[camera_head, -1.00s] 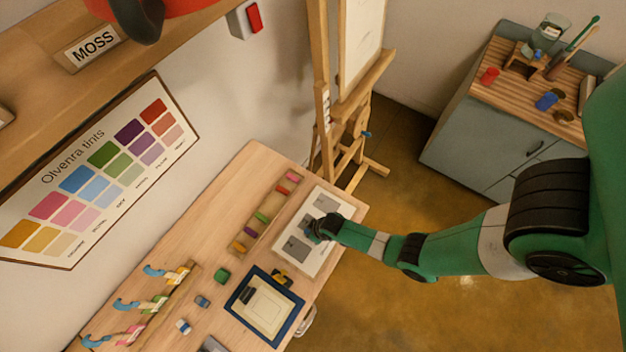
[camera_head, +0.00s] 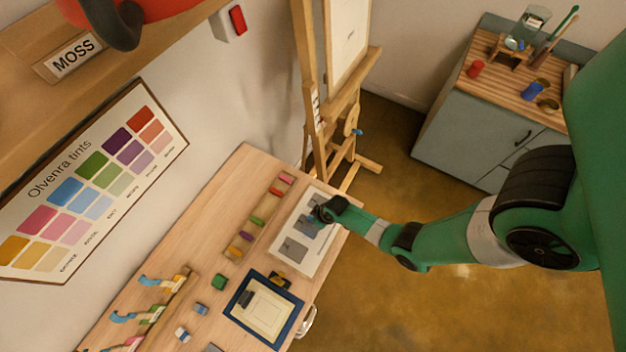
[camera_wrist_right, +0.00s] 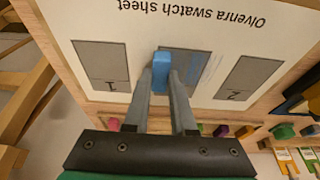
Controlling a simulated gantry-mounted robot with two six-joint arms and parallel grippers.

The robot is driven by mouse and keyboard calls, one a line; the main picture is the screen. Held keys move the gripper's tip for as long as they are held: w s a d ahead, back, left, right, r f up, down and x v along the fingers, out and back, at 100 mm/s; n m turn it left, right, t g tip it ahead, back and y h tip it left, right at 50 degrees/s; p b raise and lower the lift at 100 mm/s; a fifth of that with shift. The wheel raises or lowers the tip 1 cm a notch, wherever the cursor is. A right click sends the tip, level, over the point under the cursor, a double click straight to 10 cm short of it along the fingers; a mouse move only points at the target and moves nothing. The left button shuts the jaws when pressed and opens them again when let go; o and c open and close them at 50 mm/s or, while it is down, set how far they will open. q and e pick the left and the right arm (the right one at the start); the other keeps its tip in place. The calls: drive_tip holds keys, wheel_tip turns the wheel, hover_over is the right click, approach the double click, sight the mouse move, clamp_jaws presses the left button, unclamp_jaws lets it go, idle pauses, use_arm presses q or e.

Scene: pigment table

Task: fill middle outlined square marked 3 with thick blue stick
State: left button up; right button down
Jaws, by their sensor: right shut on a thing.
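The white swatch sheet (camera_head: 309,262) lies on the table and also shows upside down in the right wrist view (camera_wrist_right: 105,22). It has grey squares: square 1 (camera_wrist_right: 98,62), square 2 (camera_wrist_right: 245,80) and a middle square (camera_wrist_right: 208,66) between them. The middle square's number is hidden behind my gripper. Blue strokes show on the middle square, to the right of the stick; part of it is grey. My right gripper (camera_wrist_right: 162,88), also in the head view (camera_head: 318,214), is shut on the blue stick (camera_wrist_right: 161,66), over the middle square's left side. I cannot tell whether the tip touches. My left gripper is not in view.
A wooden tray with several coloured sticks, including a green one (camera_head: 257,220), lies beside the sheet. A dark blue framed tray (camera_head: 240,318) and a green block (camera_head: 219,282) are nearer. The easel (camera_head: 318,110) stands past the table's far end.

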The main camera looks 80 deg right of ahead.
sight(306, 234)
drive_tip(key=shift+s+d, duration=0.1)
drive_tip(key=shift+s, duration=0.1)
drive_tip(key=shift+w+a+f, duration=0.1)
drive_tip(key=shift+w+a, duration=0.1)
drive_tip(key=shift+a, duration=0.5)
drive_tip(key=shift+w+a, duration=0.2)
drive_tip(key=shift+a, duration=0.45)
drive_tip(key=shift+w+a+p, duration=0.15)
drive_tip(key=shift+w+a, duration=0.05)
drive_tip(key=shift+a, duration=0.5)
drive_tip(key=shift+w+a+p, duration=0.15)
drive_tip(key=shift+a, duration=0.55)
drive_tip(key=shift+r, duration=0.2)
wheel_tip(306, 234, up, 7)
drive_tip(key=p, duration=0.6)
